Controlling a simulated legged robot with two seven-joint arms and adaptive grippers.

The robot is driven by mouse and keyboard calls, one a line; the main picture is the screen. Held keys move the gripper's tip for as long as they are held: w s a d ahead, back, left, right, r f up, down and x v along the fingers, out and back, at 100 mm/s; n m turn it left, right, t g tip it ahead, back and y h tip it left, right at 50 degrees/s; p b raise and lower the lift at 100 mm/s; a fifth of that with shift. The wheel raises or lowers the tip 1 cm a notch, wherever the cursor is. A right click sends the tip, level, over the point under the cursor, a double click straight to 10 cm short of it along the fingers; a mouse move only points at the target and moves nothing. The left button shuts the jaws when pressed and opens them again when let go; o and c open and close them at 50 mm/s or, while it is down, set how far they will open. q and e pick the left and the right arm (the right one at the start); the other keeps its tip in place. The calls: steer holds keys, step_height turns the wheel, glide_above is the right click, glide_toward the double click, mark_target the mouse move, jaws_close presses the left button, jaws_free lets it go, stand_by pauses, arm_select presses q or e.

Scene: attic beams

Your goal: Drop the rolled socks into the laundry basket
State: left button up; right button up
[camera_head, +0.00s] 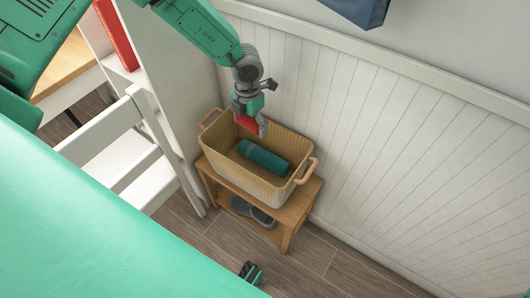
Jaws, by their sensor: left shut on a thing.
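The laundry basket (225,158) is a tan ribbed tub with two pinkish handles, standing on a small wooden bench. My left gripper (250,112) points down above the basket's far left part. It is shut on a small red bundle with a greyish end, which I take to be the rolled socks (246,123). The gripper hides part of the bundle. A teal rolled item (264,158) lies on the basket floor, apart from the gripper. A small part of my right gripper (251,272) shows at the bottom, mostly hidden by my body.
The wooden bench (291,216) has grey shoes (252,212) on its lower shelf. A white panelled wall (390,150) rises behind the basket. A white ladder-like frame (150,135) stands close on the left. A dark blue cloth (360,8) hangs at the top. The wooden floor at lower right is clear.

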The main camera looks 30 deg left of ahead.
arm_select(q)
steer(key=shift+s+a+f+b, duration=0.1)
steer(key=shift+s+f+b, duration=0.15)
steer(key=shift+f+b, duration=0.4)
step_height(320, 180, down, 4)
steer(key=b, duration=0.3)
steer(key=shift+f, duration=0.15)
steer(key=o, duration=1.2)
steer(key=shift+c, duration=0.2)
